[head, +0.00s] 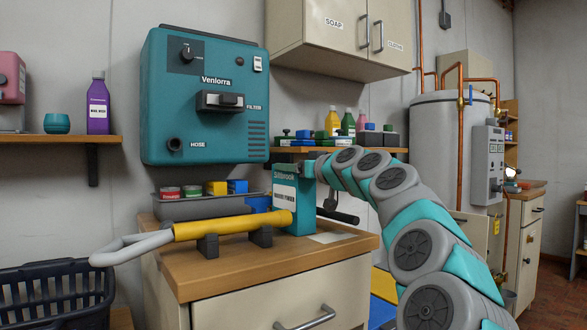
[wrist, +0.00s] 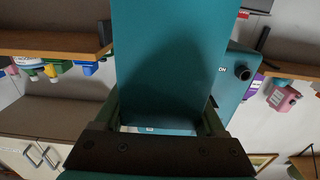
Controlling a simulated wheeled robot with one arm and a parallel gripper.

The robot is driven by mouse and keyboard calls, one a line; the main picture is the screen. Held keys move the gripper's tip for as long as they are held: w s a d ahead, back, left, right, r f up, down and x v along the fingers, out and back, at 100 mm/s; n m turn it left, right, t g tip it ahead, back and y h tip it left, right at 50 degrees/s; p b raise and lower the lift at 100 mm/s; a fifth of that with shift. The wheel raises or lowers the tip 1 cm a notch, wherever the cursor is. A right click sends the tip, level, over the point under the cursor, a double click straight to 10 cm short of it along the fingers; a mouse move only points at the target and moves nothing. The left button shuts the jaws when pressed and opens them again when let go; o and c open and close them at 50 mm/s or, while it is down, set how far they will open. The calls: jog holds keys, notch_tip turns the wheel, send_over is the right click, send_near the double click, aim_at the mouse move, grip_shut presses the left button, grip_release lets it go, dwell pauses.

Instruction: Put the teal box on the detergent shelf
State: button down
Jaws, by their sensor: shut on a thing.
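In the wrist view the teal box (wrist: 170,60) fills the middle between the fingers (wrist: 160,118). A wooden shelf (head: 350,150) under the wall cabinet holds yellow and green bottles and small boxes. Another wooden shelf (head: 50,138) at left holds a purple bottle (head: 98,105) and a teal cup (head: 57,123).
A yellow-handled tool (head: 225,226) lies on supports on the counter, left of the box. A grey tray (head: 210,208) with coloured items is behind it. A teal wall machine (head: 205,100) hangs above. A dark basket (head: 55,295) is at lower left; a cabinet (head: 345,35) overhangs the right shelf.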

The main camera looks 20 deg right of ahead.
grip_release()
